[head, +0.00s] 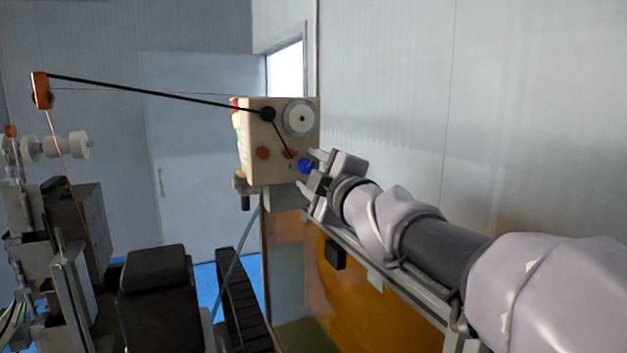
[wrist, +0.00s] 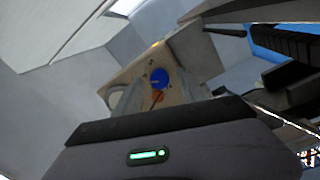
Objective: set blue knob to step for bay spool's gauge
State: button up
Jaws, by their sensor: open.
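The blue knob (head: 305,166) sits low on the right side of a cream control box (head: 262,140). In the wrist view the blue knob (wrist: 158,78) shows ahead of my gripper, with small dark marks around it that are too small to read. My gripper (head: 318,168) is open, with its fingers at or close by the knob; I cannot tell whether they touch it. In the wrist view the dark body of my gripper fills the lower part. The bay spool's gauge cannot be made out in either view.
The box also carries a grey dial (head: 299,118), an orange knob (head: 264,153) and a black arm (head: 160,92) reaching left to an orange guide (head: 41,90). White spools (head: 60,147) stand at left. A wall runs close along my arm's right side.

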jog(key=r+v, duration=0.1)
jog(key=v, duration=1.5)
jog(key=shift+s+f, duration=0.4)
jog(key=shift+f, duration=0.1)
jog(key=shift+d, duration=0.1)
